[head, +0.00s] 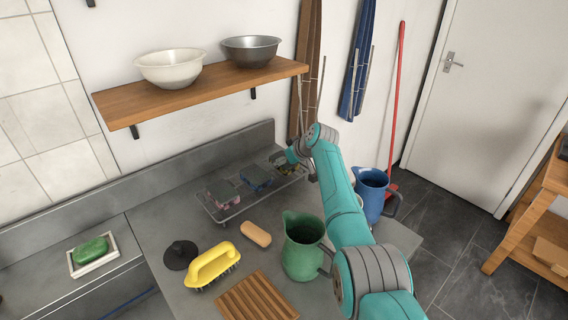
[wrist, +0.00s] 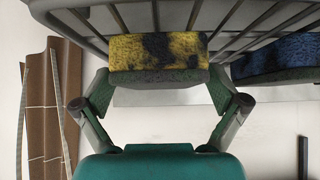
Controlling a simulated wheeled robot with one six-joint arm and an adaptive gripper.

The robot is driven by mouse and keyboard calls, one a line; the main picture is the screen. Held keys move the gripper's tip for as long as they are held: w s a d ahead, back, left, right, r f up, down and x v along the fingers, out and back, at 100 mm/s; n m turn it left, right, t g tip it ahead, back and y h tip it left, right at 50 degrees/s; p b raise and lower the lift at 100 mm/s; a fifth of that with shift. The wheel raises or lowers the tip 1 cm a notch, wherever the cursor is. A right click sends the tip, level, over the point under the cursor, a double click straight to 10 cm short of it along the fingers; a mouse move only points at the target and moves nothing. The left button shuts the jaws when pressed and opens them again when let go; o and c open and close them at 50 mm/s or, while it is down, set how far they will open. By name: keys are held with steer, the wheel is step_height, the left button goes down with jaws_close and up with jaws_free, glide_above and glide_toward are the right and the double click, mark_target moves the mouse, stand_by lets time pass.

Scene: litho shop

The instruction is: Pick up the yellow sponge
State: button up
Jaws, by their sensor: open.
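The yellow sponge (wrist: 150,52) has black stains and a dark grey-green scouring layer. It sits in the wire rack (wrist: 262,22), which also shows on the counter in the head view (head: 226,214). In the head view the sponge (head: 287,169) is at the rack's far right end, partly hidden by my gripper (head: 293,157). In the wrist view my gripper (wrist: 160,90) is open, with one finger on each side of the sponge. The fingers are very close to its ends; I cannot tell whether they touch.
A blue sponge (wrist: 283,56) is beside the yellow one, and a pink-and-grey sponge (head: 223,192) is farther left. A green jug (head: 302,250), blue jug (head: 371,192), yellow brush (head: 212,266) and tan sponge (head: 256,233) stand nearby. A shelf (head: 195,92) hangs above.

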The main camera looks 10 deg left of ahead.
steer(key=c, duration=0.8)
